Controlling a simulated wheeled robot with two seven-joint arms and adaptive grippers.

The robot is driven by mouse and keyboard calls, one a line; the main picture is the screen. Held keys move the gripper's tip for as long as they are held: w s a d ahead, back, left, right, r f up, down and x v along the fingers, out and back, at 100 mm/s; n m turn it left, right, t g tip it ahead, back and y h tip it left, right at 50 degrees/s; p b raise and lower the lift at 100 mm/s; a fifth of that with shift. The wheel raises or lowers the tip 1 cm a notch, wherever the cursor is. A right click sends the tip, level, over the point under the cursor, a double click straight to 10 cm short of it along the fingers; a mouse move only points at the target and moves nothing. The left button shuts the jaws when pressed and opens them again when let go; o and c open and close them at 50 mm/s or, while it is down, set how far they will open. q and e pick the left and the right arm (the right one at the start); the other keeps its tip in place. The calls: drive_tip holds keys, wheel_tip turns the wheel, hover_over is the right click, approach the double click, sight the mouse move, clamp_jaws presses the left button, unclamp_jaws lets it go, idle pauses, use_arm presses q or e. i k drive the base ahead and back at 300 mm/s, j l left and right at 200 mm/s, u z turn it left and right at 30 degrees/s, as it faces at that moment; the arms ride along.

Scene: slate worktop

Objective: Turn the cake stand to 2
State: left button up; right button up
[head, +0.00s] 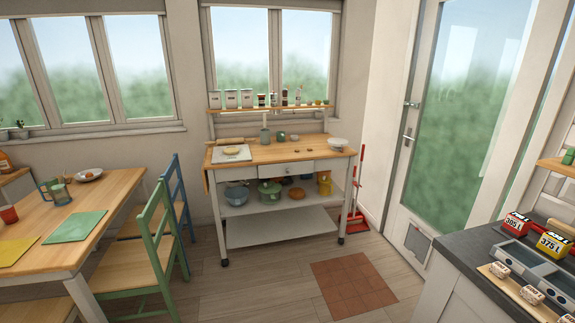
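I cannot make out a cake stand with a number on it in the head view. A small white dish or bowl (338,143) stands at the right end of the wooden-topped trolley (290,151); it is too small to tell whether it has a foot or any marks. Neither of my grippers is in view.
The slate worktop (459,246) is at lower right, with a red box (515,224), a yellow box (552,244), a metal tray and small labelled blocks. A wooden table (110,190) and chairs stand left. Open floor lies around the brown mat (353,284).

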sight(336, 142)
drive_tip(key=i+z, duration=0.15)
drive_tip(key=i, duration=0.25)
drive_tip(key=i+j+z, duration=0.2)
drive_tip(key=i, duration=0.2)
drive_tip(key=i+j+z, duration=0.2)
drive_tip(key=i+z, duration=0.2)
drive_tip(key=i+j+z, duration=1.05)
drive_tip(key=j+z, duration=0.15)
